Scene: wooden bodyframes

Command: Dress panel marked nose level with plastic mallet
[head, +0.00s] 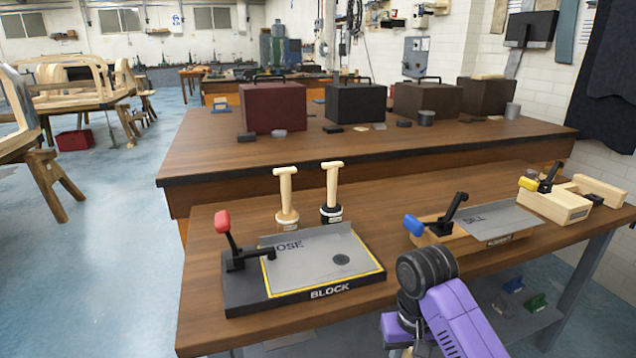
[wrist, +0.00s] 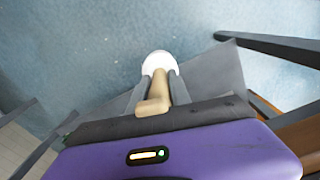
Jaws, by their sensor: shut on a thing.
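The grey panel marked with letters reading "OSE" (head: 310,262) lies on the black block labelled BLOCK (head: 300,303), the first letter hidden by a clamp arm. A red-handled clamp (head: 235,248) reaches over its left edge. A dark round spot (head: 341,260) shows on the panel. In the wrist view my gripper (wrist: 159,84) is shut on a mallet with a wooden handle (wrist: 154,104) and a white rounded head (wrist: 158,62), over blue floor. In the head view my purple arm stands at the bottom right; the gripper and held mallet are out of sight there.
Two wooden-handled tools, one with a pale base (head: 286,200) and one with a dark base (head: 331,195), stand behind the panel. A panel marked SILL (head: 485,219) with a blue-handled clamp lies to the right. Several toolboxes stand on the bench behind.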

